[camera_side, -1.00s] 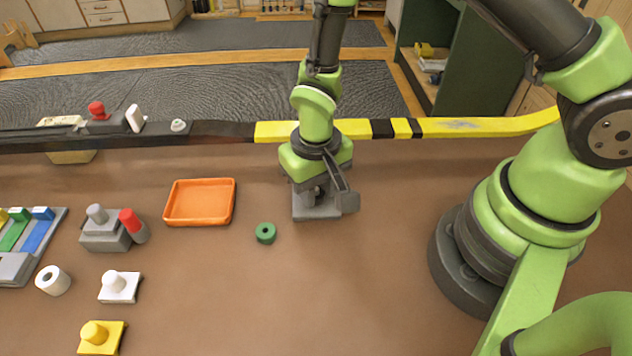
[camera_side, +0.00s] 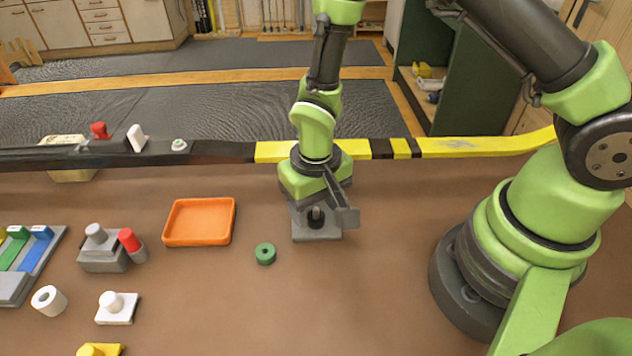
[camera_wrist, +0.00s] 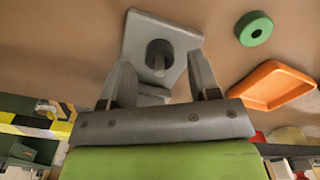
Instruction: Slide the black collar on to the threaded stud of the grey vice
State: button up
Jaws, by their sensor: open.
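The grey vice (camera_side: 302,231) stands on the brown bench below my gripper (camera_side: 322,208). A short dark upright cylinder shows on its base in the side view. In the wrist view the vice (camera_wrist: 137,38) has a dark ring, which looks like the black collar (camera_wrist: 151,63), around a lighter grey stud top (camera_wrist: 159,47). How far down the collar sits is hard to tell. My gripper (camera_wrist: 161,72) is open, one finger on each side of the collar, and holds nothing. In the side view a finger partly covers the vice.
A green ring (camera_side: 265,254) and an orange tray (camera_side: 168,237) lie left of the vice. Farther left are a grey block (camera_side: 103,262), a red-topped cylinder (camera_side: 131,241), a white ring (camera_side: 48,300) and a white peg base (camera_side: 117,309). Bench front right of the green ring is clear.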

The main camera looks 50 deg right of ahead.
notch_tip(320, 180, up, 8)
jog(key=shift+r, duration=0.1)
dwell(0.4)
jog(key=s+d+r+t+y, duration=0.1)
jog(key=s+d+r+t, duration=0.1)
jog(key=r, duration=0.5)
jog(key=s+d+r+t, duration=0.2)
jog(key=r, duration=0.5)
jog(key=s+d+r+m+t+y, duration=0.1)
jog(key=s+d+r+t, duration=0.1)
jog(key=s+r, duration=0.4)
jog(key=shift+s+t, duration=0.6)
jog(key=shift+s, duration=0.5)
